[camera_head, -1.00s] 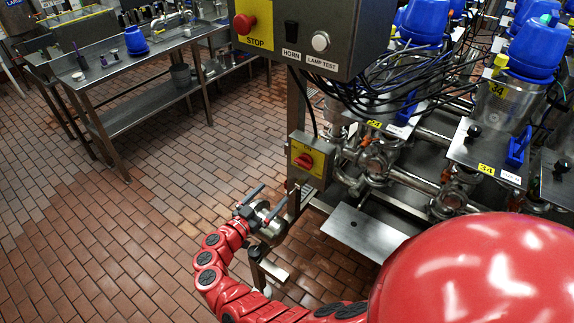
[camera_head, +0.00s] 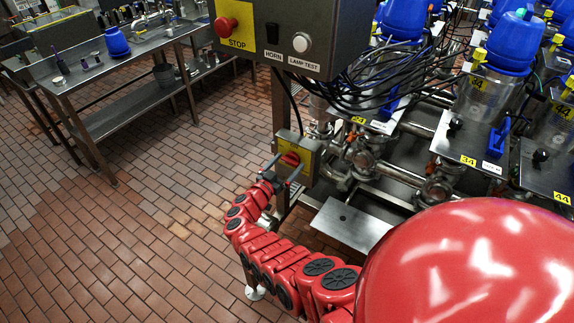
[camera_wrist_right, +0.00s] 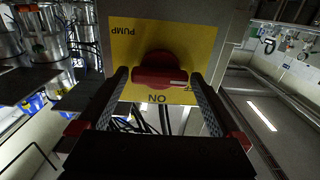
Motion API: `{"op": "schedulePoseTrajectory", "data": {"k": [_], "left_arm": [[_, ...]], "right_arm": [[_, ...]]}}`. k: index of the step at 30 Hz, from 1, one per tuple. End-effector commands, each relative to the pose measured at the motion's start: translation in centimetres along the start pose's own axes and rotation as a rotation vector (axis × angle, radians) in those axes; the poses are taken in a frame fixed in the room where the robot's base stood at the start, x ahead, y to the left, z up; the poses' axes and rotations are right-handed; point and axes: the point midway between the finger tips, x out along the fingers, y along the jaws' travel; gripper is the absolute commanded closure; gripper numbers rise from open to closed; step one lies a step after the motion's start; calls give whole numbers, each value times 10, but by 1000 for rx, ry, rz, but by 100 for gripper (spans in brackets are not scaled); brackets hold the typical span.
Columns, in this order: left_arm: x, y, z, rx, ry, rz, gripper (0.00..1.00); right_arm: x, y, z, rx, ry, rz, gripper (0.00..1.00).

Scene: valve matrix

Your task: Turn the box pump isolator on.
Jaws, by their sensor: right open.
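The pump isolator (camera_head: 311,158) is a grey box with a yellow plate and a red rotary knob (camera_head: 290,159), mounted on a post below the larger control box. In the right wrist view the knob (camera_wrist_right: 158,70) appears upside down with its plate, PUMP at the top and ON at the bottom. Its handle lies sideways, with a white mark at the right end, not pointing at ON. My right gripper (camera_head: 283,168) is open in front of the box. Its two fingers stand on either side of the knob; I cannot tell whether they touch it. My left gripper is not in view.
The control box (camera_head: 290,35) with the red STOP button, HORN and LAMP TEST hangs above the isolator. Pipes, valves and black cables crowd the right. A steel plate (camera_head: 350,222) lies below right. A steel table (camera_head: 130,75) stands far left; the tiled floor between is clear.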

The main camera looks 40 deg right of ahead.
Motion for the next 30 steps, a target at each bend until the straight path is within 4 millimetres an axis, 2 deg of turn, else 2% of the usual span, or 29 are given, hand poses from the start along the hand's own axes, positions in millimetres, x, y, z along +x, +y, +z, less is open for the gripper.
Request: {"op": "schedulePoseTrajectory", "data": {"k": [4, 16, 23, 30], "left_arm": [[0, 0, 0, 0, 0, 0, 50], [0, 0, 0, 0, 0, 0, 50], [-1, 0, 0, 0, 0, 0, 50], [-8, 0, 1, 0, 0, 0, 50]], "right_arm": [[0, 0, 0, -1, 0, 0, 0], [-1, 0, 1, -2, 0, -1, 71], [-1, 0, 1, 17, -1, -1, 71], [-1, 2, 4, 121, -2, 0, 71]]}}
